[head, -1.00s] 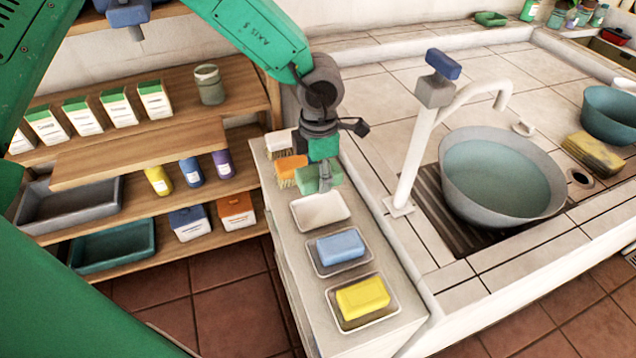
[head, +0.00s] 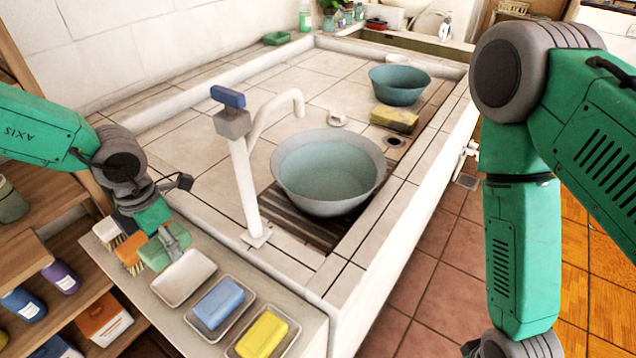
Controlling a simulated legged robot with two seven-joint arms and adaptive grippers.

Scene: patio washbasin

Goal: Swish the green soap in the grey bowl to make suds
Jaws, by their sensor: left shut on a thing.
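The green soap (head: 154,256) is at the left, over the small cabinet top, just behind an empty white dish (head: 184,279). My left gripper (head: 171,242) points down and is shut on the green soap. I cannot tell whether the soap is touching the surface below it. The grey bowl (head: 329,208) stands upright in the middle with water (head: 326,170) in it, to the right of the soap, past the tap. No suds show on the water.
The white tap (head: 243,185) with its blue handle (head: 228,96) stands between the soap and the bowl. Blue soap (head: 218,303) and yellow soap (head: 262,336) lie in dishes in front. A teal basin (head: 399,88) and a yellow sponge (head: 394,120) are behind the bowl.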

